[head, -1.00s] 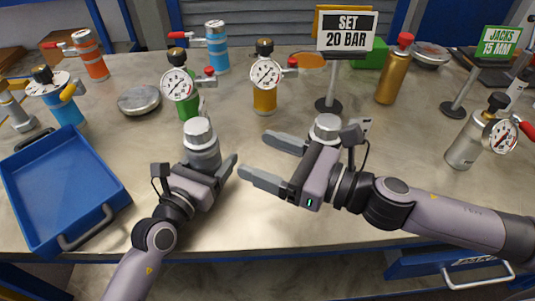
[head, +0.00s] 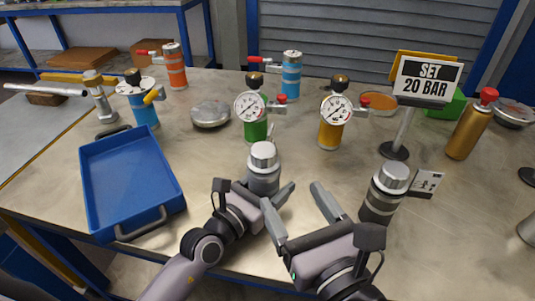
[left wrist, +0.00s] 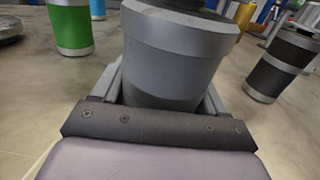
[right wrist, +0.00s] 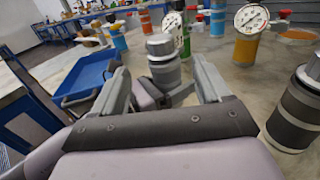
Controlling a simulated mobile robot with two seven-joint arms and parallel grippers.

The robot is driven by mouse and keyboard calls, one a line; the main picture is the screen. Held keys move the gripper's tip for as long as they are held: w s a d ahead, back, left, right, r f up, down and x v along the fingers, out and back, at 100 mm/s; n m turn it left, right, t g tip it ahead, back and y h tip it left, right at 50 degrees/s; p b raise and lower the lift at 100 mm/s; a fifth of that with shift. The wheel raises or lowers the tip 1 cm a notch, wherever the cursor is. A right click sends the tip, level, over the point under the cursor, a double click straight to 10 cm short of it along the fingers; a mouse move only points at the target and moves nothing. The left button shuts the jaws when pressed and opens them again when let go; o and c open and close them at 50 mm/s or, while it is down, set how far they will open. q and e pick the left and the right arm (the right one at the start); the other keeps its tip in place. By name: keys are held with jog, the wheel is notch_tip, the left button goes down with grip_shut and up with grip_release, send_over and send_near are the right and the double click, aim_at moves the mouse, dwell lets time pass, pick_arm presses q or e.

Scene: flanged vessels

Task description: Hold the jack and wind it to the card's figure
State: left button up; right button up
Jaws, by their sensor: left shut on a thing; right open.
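The grey jack (head: 264,168), a short cylinder with a silver domed top, stands upright near the front of the bench. My left gripper (head: 265,190) is shut around its body. The jack fills the upper middle of the left wrist view (left wrist: 172,55). My right gripper (head: 290,192) is open and empty, just right of the jack and apart from it; the right wrist view shows the jack (right wrist: 163,62) beyond its fingers. A card on a stand (head: 428,78) reads "SET 20 BAR". The "JACKS 15 MM" card is out of view now.
A dark-banded cylinder (head: 383,192) with a small pictured tag stands right of my right gripper. Green (head: 255,128) and orange (head: 332,130) gauge vessels stand behind the jack. A blue tray (head: 130,180) lies left. A gold bottle (head: 470,125) stands right.

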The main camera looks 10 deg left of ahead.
aim_at(269, 158)
jog(key=x, duration=1.1)
jog(key=shift+w+a, duration=0.25)
jog(key=shift+w, duration=0.05)
jog(key=c, duration=1)
